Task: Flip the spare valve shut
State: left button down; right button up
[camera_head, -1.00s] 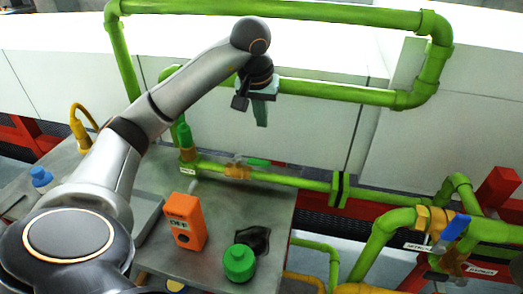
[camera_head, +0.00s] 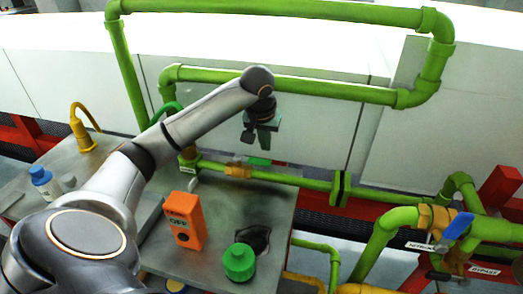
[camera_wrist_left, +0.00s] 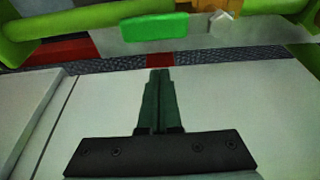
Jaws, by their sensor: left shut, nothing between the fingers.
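A brass valve (camera_head: 238,170) sits on the green pipe behind the metal table. A green lever (camera_head: 259,161) lies beside it, roughly along the pipe. The green lever also shows in the left wrist view (camera_wrist_left: 155,27), near the top. I cannot read which label belongs to this valve, so I cannot tell whether it is the spare one. My left gripper (camera_head: 262,142) is just above the lever in the head view, apart from it. In the wrist view the dark green fingers (camera_wrist_left: 159,75) are shut and empty, pointing toward the lever. My right gripper is not in view.
A blue-handled valve (camera_head: 457,226) with labels near it is at the right. An orange box marked OFF (camera_head: 184,220) and a green round container (camera_head: 239,262) stand on the table (camera_head: 210,255). A large green pipe loop (camera_head: 300,10) rises behind.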

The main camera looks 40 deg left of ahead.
aim_at(252, 160)
pick_arm(q)
jog(key=s, duration=0.1)
jog(key=s+d, duration=0.1)
jog(key=shift+s+d+r, duration=0.25)
jog(key=shift+s, duration=0.15)
jog(key=shift+s+d, duration=0.15)
jog(key=shift+s, duration=0.15)
jog(key=shift+s+d+m, duration=0.2)
jog(key=shift+m, duration=0.4)
